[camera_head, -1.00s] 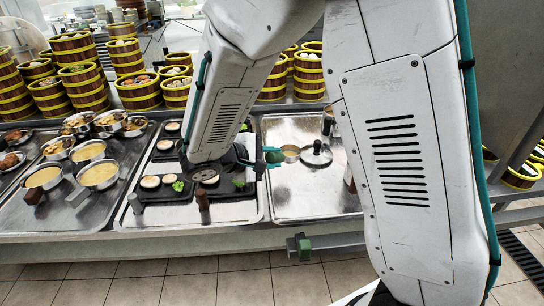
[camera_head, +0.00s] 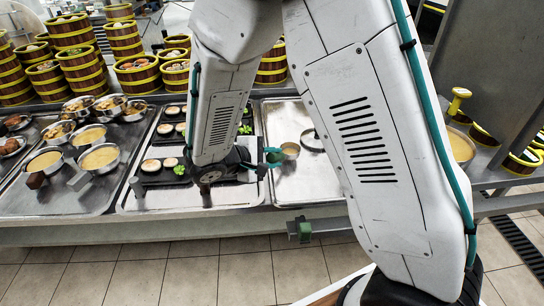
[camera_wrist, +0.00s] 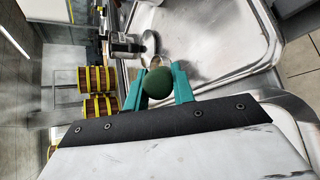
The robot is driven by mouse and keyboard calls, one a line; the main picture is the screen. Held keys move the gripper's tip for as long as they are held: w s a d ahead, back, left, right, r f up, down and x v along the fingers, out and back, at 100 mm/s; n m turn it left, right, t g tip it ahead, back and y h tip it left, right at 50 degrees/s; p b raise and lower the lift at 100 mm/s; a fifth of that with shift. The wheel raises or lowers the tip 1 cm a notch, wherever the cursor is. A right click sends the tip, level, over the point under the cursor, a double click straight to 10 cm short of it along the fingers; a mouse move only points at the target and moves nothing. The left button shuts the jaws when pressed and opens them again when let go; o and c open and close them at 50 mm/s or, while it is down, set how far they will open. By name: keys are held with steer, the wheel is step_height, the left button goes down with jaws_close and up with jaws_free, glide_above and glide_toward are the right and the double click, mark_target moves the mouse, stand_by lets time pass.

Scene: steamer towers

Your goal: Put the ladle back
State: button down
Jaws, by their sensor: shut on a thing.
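My gripper (camera_head: 272,158) has teal fingers and hangs over the left part of a bare metal tray (camera_head: 298,185) in the head view. It is shut on the ladle (camera_head: 290,149), whose small round metal bowl shows just right of the fingers. In the wrist view, the dark green rounded handle end of the ladle (camera_wrist: 158,83) sits between the teal fingers (camera_wrist: 158,92). The ladle's bowl seems to lie beyond it, partly hidden by the handle. I cannot tell whether the ladle touches the tray.
A round lid (camera_head: 312,139) lies on the bare tray, partly behind my arm. A tray with dishes (camera_head: 190,200) is to the left, with several sauce pans beyond. Steamer towers (camera_head: 75,45) stand behind. A large round pot (camera_head: 460,148) is at right.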

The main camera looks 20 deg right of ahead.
steer(key=shift+f, duration=0.45)
stand_by(0.3)
steer(key=c, duration=1.1)
jaws_free()
steer(key=v, duration=0.7)
steer(key=shift+a+r, duration=0.2)
steer(key=shift+a, duration=0.15)
steer(key=shift+v, duration=2.25)
